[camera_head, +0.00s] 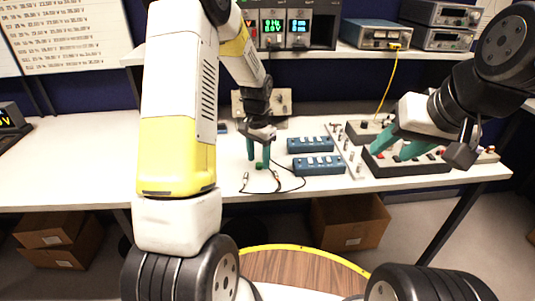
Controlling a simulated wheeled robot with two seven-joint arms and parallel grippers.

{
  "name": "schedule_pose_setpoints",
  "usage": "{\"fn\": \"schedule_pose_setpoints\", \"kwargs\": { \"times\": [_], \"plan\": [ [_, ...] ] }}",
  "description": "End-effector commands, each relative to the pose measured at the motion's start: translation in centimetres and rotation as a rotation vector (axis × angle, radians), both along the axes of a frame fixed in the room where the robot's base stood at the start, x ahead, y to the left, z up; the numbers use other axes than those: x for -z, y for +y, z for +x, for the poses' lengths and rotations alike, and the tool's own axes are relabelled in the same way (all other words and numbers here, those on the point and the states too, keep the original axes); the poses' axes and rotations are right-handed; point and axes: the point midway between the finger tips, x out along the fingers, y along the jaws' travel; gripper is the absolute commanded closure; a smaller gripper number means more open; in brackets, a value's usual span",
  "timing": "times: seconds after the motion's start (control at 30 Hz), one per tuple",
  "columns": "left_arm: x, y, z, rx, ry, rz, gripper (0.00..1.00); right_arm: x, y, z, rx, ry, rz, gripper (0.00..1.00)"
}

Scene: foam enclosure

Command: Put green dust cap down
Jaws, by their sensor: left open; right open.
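The small green dust cap (259,165) is on the white table (200,190) near its middle, at the fingertips of my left gripper (259,158). My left gripper points down with its two teal fingers apart, one on either side just above the cap. Whether a finger touches the cap is too small to tell. My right gripper (395,150) is open with its teal fingers low over the black panel box (415,168) at the right. I see nothing held between them.
Two blue switch boxes (318,166) lie right of the cap. Black cables with metal ends (276,181) lie just in front of it. A strip with several metal connectors (347,153) stands further right. Instruments (376,34) sit on the shelf behind.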

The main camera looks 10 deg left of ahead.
Motion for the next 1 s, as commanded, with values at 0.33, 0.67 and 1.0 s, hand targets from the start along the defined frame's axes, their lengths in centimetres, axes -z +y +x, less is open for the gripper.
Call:
{"fn": "schedule_pose_setpoints", "kwargs": {
  "times": [0.33,0.67,1.0],
  "plan": [
    [1.32,-0.02,0.01,0.000,-0.001,0.000,0.50,0.00,0.00,0.00,0.000,0.000,0.000,0.56],
    [1.28,-0.03,0.01,0.001,-0.001,0.000,1.00,0.00,0.00,0.00,0.000,0.000,0.000,0.56],
    [1.27,-0.03,0.02,0.001,-0.001,0.000,1.00,0.00,0.00,0.00,0.000,0.000,0.000,0.56]
  ]
}}
